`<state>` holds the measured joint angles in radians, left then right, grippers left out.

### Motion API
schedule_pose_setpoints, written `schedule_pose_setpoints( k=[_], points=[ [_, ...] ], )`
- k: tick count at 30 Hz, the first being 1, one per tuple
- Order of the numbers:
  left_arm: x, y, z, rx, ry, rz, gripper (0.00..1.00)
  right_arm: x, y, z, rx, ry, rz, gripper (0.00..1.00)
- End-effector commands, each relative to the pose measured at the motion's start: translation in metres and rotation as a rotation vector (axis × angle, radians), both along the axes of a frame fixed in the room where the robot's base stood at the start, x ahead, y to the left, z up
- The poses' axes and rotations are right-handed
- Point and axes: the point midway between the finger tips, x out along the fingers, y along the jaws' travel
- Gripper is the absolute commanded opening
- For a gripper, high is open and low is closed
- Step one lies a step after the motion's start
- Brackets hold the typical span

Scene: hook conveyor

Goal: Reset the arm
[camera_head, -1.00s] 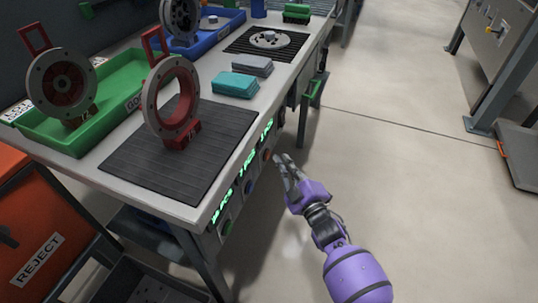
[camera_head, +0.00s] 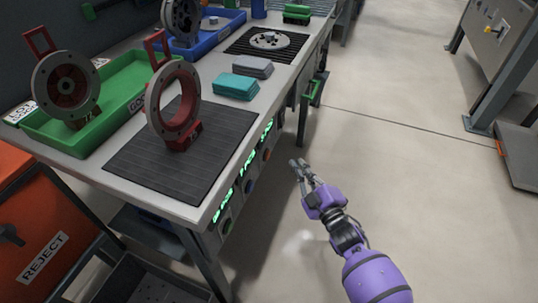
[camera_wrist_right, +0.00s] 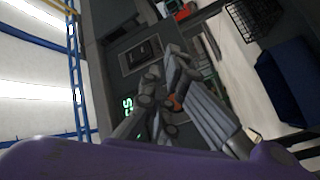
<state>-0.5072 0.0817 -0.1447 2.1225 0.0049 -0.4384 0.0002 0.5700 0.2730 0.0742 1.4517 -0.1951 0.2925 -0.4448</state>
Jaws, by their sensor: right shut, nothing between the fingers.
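My right gripper (camera_head: 302,168) is on a purple arm that comes in from the lower right in the head view. It is in the air beside the workbench's front edge, apart from the bench. Its fingers are shut with nothing between them. In the right wrist view its grey fingers (camera_wrist_right: 180,95) show up close above the purple wrist housing. My left gripper does not show in either view.
The workbench (camera_head: 190,207) holds a black ribbed mat (camera_head: 215,150) with a red-and-grey ring part (camera_head: 150,110), a green tray (camera_head: 45,130) and teal cloths (camera_head: 236,86). An orange reject bin (camera_head: 30,225) stands at lower left.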

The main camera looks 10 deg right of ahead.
Motion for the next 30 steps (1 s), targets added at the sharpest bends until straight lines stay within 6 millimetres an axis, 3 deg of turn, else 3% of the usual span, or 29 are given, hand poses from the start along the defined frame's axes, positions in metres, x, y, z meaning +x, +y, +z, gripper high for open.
schedule_pose_setpoints(
  k=[17, 19, 22, 26, 30],
  points=[
    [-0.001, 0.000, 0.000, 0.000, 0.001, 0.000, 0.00, 0.000, 0.000, 0.000, 0.002, 0.000, 0.000, 0.00],
    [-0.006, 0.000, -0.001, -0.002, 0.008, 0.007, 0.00, 0.002, -0.004, -0.007, 0.051, 0.048, -0.017, 0.00],
    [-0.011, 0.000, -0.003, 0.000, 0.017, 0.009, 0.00, 0.004, 0.003, 0.000, 0.147, 0.105, -0.034, 0.00],
    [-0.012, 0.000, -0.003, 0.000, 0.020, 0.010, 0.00, -0.042, 0.010, -0.032, 0.276, 0.259, -0.075, 0.00],
    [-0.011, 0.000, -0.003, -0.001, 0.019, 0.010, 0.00, -0.102, 0.014, -0.067, 0.381, 0.411, -0.125, 0.00]
  ],
)
